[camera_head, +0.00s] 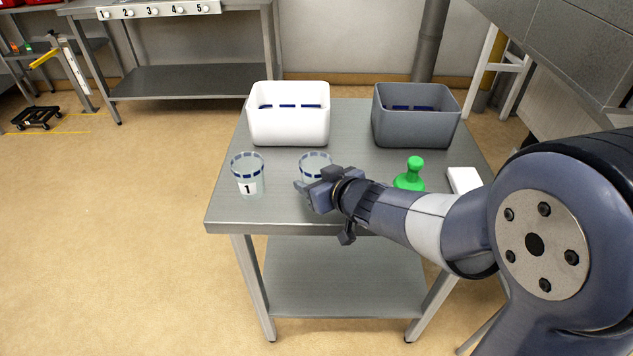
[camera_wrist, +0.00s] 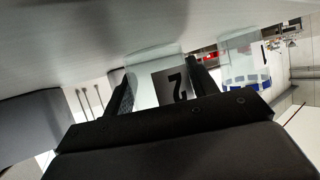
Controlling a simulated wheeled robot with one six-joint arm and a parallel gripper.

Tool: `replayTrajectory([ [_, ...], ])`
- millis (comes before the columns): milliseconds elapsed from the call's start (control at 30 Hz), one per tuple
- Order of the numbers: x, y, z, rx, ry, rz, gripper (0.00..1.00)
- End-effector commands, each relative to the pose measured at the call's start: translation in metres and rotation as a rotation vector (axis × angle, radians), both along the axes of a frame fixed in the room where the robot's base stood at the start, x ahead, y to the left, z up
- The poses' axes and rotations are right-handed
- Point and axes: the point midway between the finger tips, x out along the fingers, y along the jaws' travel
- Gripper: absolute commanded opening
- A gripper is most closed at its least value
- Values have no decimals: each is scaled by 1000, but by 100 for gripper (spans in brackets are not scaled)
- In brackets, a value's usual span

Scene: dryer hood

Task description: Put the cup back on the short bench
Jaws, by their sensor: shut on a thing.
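Two clear cups with blue-banded rims stand on a steel table (camera_head: 280,218). The left cup (camera_head: 247,176) has a label "1". My gripper (camera_head: 310,190) is at the other cup (camera_head: 314,160), from its front right side. In the wrist view this cup (camera_wrist: 143,84) has a label "2" and sits between my two fingers (camera_wrist: 165,95), which are shut on it. I cannot tell if its base touches the tabletop. Another clear cup (camera_wrist: 238,50) shows beside it in the wrist view. I cannot tell which bench is the short one.
A white bin (camera_head: 288,125) and a grey bin (camera_head: 415,125) stand at the table's back. A green knobbed object (camera_head: 410,176) and a white block (camera_head: 464,180) are right. A longer bench (camera_head: 190,82) with a number strip (camera_head: 158,10) stands far left. Floor between is clear.

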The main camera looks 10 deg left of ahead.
Motion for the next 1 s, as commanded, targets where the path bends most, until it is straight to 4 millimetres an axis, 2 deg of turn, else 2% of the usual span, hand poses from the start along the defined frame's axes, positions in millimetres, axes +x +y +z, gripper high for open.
replayTrajectory([
  [167, 0, 0, -5, 1, 1, 0, 23],
  [200, 0, 0, -3, 1, 1, 0, 58],
  [433, 0, 0, -3, 0, 0, 0, 76],
  [767, 0, 0, 2, 0, 0, 0, 77],
  [1000, -23, -26, 22, 1, -1, -2, 77],
])
